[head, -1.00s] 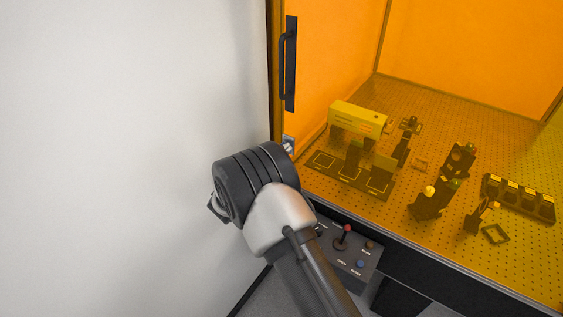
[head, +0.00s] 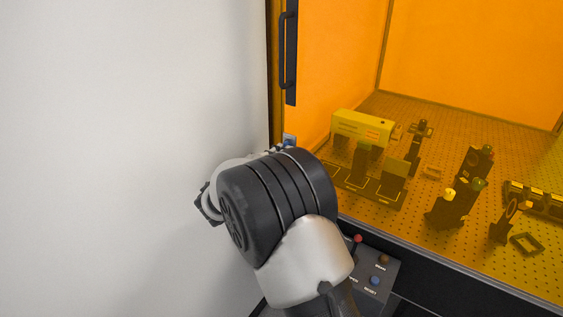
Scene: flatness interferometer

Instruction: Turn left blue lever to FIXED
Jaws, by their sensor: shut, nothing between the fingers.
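A small grey-blue fitting (head: 289,140) shows on the dark front frame post of the orange enclosure, just above my black wrist joint. It may be the left blue lever. It is too small and too covered to read its position or any FIXED label. My arm's black ribbed joint covers the area just below it. My gripper's fingers are hidden behind the arm, so I cannot see whether they touch the fitting.
A dark vertical handle (head: 289,60) is on the enclosure's left edge. Behind the orange panel stand a yellow box (head: 362,127) and several optics mounts. A control panel (head: 381,274) with a red-topped stick (head: 358,239) lies right of my arm. A white wall (head: 110,150) fills the left.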

